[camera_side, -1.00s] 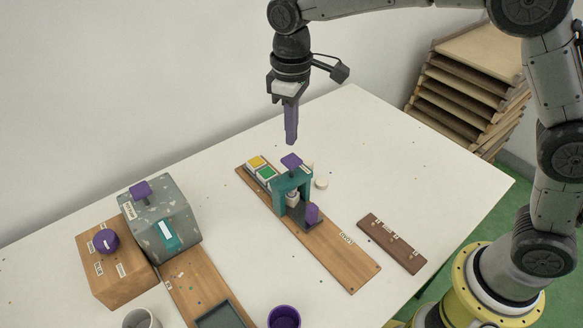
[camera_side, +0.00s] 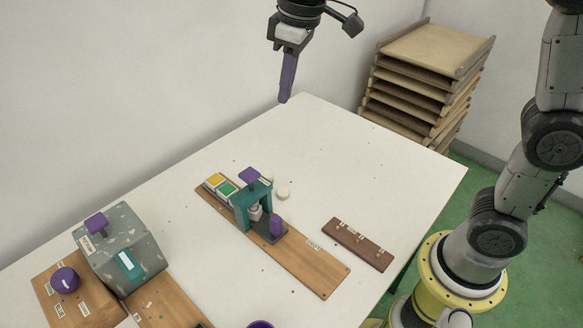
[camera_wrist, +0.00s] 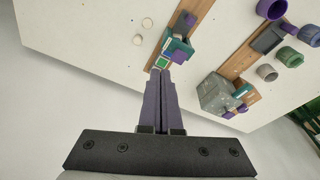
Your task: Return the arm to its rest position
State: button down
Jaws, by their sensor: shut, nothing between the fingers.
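My gripper (camera_side: 285,98) hangs high over the back of the white table (camera_side: 330,140) in the side view, its purple fingers pointing down. The fingers are shut with nothing between them. In the wrist view the shut fingers (camera_wrist: 160,78) reach up from the dark mount, with the table far below. The teal press (camera_side: 256,203) stands on a wooden board below my gripper, well apart from it. Most of my arm's upper part is out of the side view.
A speckled grey box (camera_side: 125,250) and a wooden block with a purple knob (camera_side: 65,280) stand at left. A dark labelled strip (camera_side: 358,245) lies at right. Stacked wooden trays (camera_side: 425,80) stand behind the table.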

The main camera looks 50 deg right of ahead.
jog(key=s+d+r+m+t, duration=0.1)
jog(key=s+d+r, duration=0.25)
jog(key=s, duration=0.35)
jog(key=s+d+f+m+t, duration=0.1)
jog(key=s+d+f, duration=0.1)
jog(key=s+f, duration=0.2)
jog(key=s+d+f+m+t, duration=0.1)
jog(key=s+f, duration=0.4)
jog(key=s, duration=0.6)
jog(key=d+m, duration=0.1)
jog(key=d, duration=0.1)
jog(key=shift+s+d+f+m+h, duration=0.15)
jog(key=shift+d+f+m+h, duration=0.1)
jog(key=shift+d+m+h, duration=0.1)
